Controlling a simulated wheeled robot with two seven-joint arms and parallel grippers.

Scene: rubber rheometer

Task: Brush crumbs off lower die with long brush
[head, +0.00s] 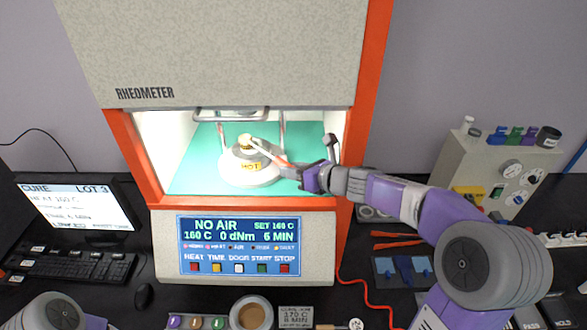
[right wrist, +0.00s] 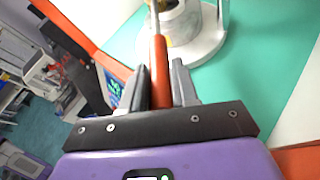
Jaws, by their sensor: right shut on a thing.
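The lower die (head: 238,161) is a grey round block with a yellow HOT label, on a white round base inside the open chamber of the rheometer (head: 345,150). It is partly seen at the top of the right wrist view (right wrist: 183,22). My right gripper (head: 297,170) reaches in from the right and is shut on the red-orange handle of the long brush (right wrist: 159,72). In the head view the brush's pale shaft (head: 266,154) slants up left to the die's top. I cannot tell whether its tip touches. Crumbs are too small to make out. My left gripper is out of view.
The chamber has a teal floor (head: 200,175), thin posts, a raised door handle bar (head: 230,115) and an orange frame close to my right wrist. The control panel (head: 240,245) is below. A grey gauge box (head: 490,160) stands right, and a monitor (head: 75,208) left.

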